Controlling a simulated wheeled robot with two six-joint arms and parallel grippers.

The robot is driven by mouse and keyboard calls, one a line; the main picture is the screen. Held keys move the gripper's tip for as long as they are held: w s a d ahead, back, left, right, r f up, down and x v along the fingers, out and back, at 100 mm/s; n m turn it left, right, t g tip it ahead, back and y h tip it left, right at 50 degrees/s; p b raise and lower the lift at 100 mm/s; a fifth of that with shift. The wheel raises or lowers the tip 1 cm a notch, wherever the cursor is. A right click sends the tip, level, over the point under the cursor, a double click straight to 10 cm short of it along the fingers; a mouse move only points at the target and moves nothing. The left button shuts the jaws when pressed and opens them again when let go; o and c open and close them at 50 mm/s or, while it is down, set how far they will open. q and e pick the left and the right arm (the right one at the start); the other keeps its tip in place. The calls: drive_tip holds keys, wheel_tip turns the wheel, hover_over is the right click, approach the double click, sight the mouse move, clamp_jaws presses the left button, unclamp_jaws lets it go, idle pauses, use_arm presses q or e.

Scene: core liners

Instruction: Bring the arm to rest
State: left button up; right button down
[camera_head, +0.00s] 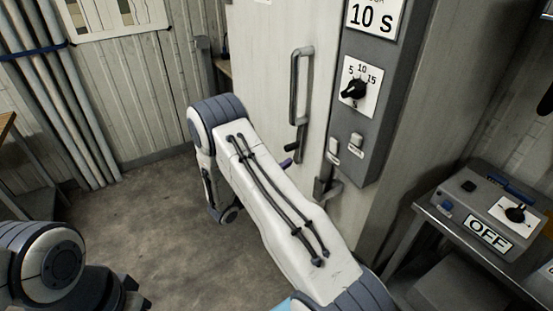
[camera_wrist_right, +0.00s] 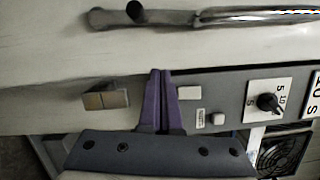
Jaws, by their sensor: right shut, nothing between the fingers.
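My right arm (camera_head: 285,215) reaches from the bottom right toward the tall pale cabinet door (camera_head: 262,70). Its wrist bends down on the far side, and most of my right gripper is hidden behind the arm. Only a purple fingertip (camera_head: 287,163) shows past the arm's edge. In the right wrist view my right gripper (camera_wrist_right: 160,72) has its two purple fingers together, with nothing between them. They appear in front of the door and the grey control panel's edge; I cannot tell the gap. My left arm (camera_head: 50,265) shows at the bottom left; its gripper is out of view.
The door has a long metal handle (camera_head: 297,90) and a latch block (camera_wrist_right: 105,98). A grey control panel (camera_head: 375,130) carries a dial (camera_head: 355,89) and a "10 S" sign (camera_head: 372,17). A box marked "OFF" (camera_head: 488,233) stands at right. The floor (camera_head: 130,215) left of my right arm is clear.

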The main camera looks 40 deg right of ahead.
drive_tip(key=s+a+r+m+g+y, duration=0.1)
drive_tip(key=s+a+r+m+y, duration=0.2)
drive_tip(key=s+a+m+y, duration=0.3)
drive_tip(key=s+a+r+m+g+y, duration=0.1)
drive_tip(key=s+a+r+m+y, duration=0.2)
drive_tip(key=s+a+m, duration=0.9)
drive_tip(key=s+a+r+m+g+y, duration=0.1)
drive_tip(key=s+a+r+m+y, duration=0.2)
drive_tip(key=s+a+m+y, duration=0.6)
drive_tip(key=a+m+y, duration=0.1)
drive_tip(key=a, duration=0.7)
drive_tip(key=shift+r+m, duration=0.15)
drive_tip(key=shift+m, duration=0.25)
